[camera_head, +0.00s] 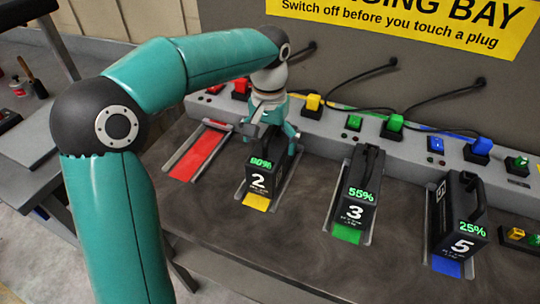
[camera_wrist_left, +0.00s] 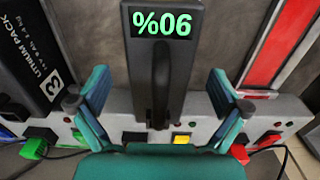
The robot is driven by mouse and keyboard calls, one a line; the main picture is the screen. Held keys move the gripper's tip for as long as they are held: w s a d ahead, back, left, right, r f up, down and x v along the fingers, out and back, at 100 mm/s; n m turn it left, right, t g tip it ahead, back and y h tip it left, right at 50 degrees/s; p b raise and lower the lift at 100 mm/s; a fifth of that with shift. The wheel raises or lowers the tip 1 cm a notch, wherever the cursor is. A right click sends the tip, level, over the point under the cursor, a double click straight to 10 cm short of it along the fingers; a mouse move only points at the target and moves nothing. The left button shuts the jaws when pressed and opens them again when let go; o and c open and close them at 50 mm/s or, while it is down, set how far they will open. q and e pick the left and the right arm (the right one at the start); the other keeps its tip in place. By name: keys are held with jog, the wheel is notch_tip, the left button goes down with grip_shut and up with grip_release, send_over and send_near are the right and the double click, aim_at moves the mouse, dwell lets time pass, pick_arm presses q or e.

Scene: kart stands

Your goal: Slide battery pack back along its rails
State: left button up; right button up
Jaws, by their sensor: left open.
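The black battery pack numbered 2 (camera_head: 258,178) stands upright between its rails (camera_head: 286,184), with a yellow strip in front of it. Its top display reads 90%, and it appears upside down in the left wrist view. My left gripper (camera_head: 274,132) is over the back of this pack, fingers pointing down. In the left wrist view the open fingers (camera_wrist_left: 158,108) stand apart on either side of the pack's handle (camera_wrist_left: 162,75), with visible gaps. The contact at the pack's rear is hidden. My right gripper is not in view.
Pack 3 (camera_head: 354,190) stands to the right on green and pack 5 (camera_head: 458,222) further right on blue. The red bay (camera_head: 199,153) at left is empty. A grey socket strip (camera_head: 335,122) with coloured plugs and black cables runs behind. The bench front is clear.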

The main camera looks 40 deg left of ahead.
aim_at(261, 163)
pick_arm(q)
jog(key=shift+f, duration=1.95)
jog(key=shift+c, duration=0.2)
jog(key=c, duration=1.8)
jog(key=shift+s+d+b, duration=0.15)
jog(key=shift+s+b, duration=0.2)
jog(key=shift+s, duration=0.15)
jog(key=shift+s+d+b, duration=0.15)
jog(key=shift+s+b, duration=0.2)
jog(key=shift+s, duration=0.15)
jog(key=shift+s+d+b, duration=0.25)
jog(key=shift+s+b, duration=0.2)
jog(key=shift+s, duration=0.75)
jog(key=o, duration=1.8)
jog(key=shift+o, duration=0.2)
jog(key=shift+r, duration=0.1)
